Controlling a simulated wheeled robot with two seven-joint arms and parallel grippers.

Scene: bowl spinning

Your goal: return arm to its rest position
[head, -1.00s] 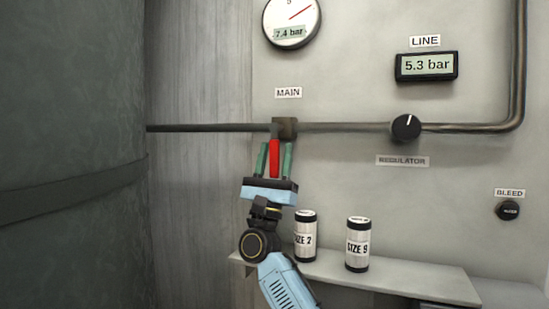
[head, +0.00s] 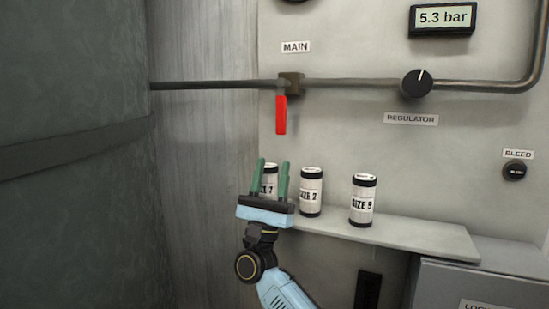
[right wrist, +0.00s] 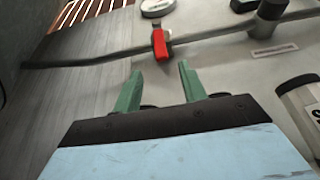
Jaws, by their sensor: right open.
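My right gripper (head: 272,176) is open and empty, with its two green fingers pointing up in front of the shelf. It also shows in the right wrist view (right wrist: 158,88), with nothing between its fingers. The red valve handle (head: 281,114) hangs straight down from the pipe under the MAIN label, above and apart from the fingertips. The handle also shows in the right wrist view (right wrist: 160,43), beyond the fingers. One canister (head: 269,185) is partly hidden behind the gripper. My left gripper is in neither view.
A SIZE 7 canister (head: 311,192) and a SIZE 9 canister (head: 363,200) stand on the shelf (head: 420,236) right of my gripper. A regulator knob (head: 417,83) and a bleed knob (head: 515,170) are on the wall panel. A large dark tank (head: 70,200) fills the left side. A grey box (head: 490,285) stands lower right.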

